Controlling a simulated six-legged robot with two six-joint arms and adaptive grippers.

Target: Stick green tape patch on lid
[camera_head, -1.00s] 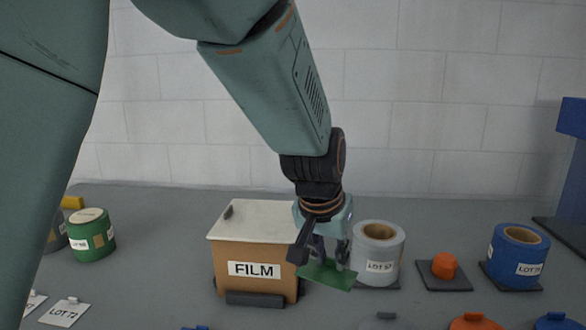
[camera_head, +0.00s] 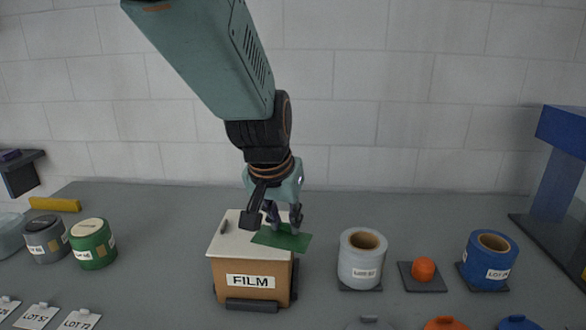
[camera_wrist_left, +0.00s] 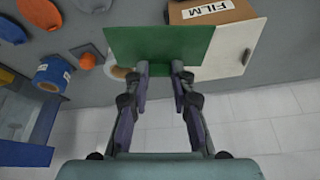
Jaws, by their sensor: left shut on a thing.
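My left gripper (camera_head: 284,218) is shut on a flat green tape patch (camera_head: 281,238), which it holds by one edge. The patch hangs over the right part of the pale lid (camera_head: 232,240) of the cardboard FILM box (camera_head: 243,279). In the left wrist view the green patch (camera_wrist_left: 150,46) spans the fingertips (camera_wrist_left: 161,70) and covers part of the lid (camera_wrist_left: 232,48). I cannot tell whether the patch touches the lid. The lid has a small dark handle (camera_head: 223,227) at its left. My right gripper is not in view.
Right of the box stand a grey film roll (camera_head: 361,260), an orange knob (camera_head: 424,269) on a dark plate and a blue roll (camera_head: 487,260). A green roll (camera_head: 92,244) and a dark roll (camera_head: 45,239) stand at the left. Lot cards lie front left. Table between is clear.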

